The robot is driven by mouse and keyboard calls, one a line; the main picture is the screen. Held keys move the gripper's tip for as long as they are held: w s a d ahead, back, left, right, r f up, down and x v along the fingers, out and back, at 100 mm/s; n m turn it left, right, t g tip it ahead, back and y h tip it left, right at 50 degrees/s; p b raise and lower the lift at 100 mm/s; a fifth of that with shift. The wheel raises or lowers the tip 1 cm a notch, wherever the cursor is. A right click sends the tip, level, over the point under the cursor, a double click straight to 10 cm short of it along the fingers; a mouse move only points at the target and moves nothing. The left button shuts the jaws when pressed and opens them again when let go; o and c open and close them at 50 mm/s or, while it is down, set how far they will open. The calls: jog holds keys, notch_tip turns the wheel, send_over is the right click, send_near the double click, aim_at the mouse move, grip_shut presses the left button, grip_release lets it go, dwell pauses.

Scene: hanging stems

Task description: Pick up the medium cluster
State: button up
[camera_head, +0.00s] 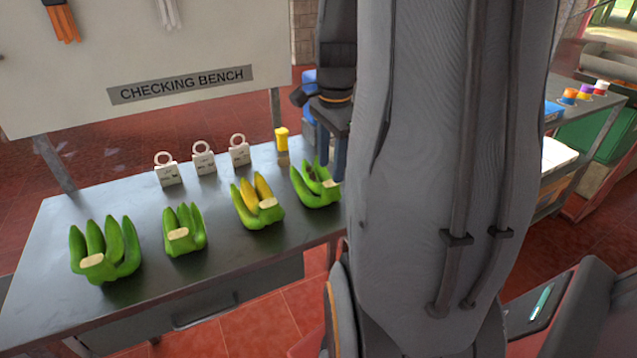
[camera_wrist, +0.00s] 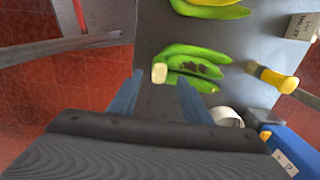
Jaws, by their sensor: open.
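Four banana clusters stand in a row on the metal bench (camera_head: 130,217). The leftmost is a big green cluster (camera_head: 105,248). Beside it is a smaller green cluster (camera_head: 184,230), then a part-yellow cluster (camera_head: 257,203), then a green cluster with dark blotches (camera_head: 316,187) at the right. Which one is the medium cluster I cannot tell for sure. My gripper (camera_head: 332,150) is over the bench's right end, at the blotched cluster. In the wrist view my gripper (camera_wrist: 160,82) is open, with the blotched cluster (camera_wrist: 193,52) just beyond the fingertips and its pale cut crown between them in line.
Several pale ring-topped tags (camera_head: 203,161) and a yellow object (camera_head: 282,139) stand along the bench's back. The checking bench board (camera_head: 180,85) rises behind. A white round thing (camera_wrist: 228,117) and a blue box (camera_wrist: 290,150) lie close right of my fingers in the wrist view.

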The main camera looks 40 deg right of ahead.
aim_at(331, 183)
jog(key=shift+d+f+p, duration=0.15)
jog(key=shift+f+p, duration=0.1)
jog(key=shift+f, duration=0.8)
jog(key=shift+d+f+p, duration=0.1)
jog(key=shift+f+p, duration=0.1)
jog(key=shift+f, duration=0.85)
grip_shut()
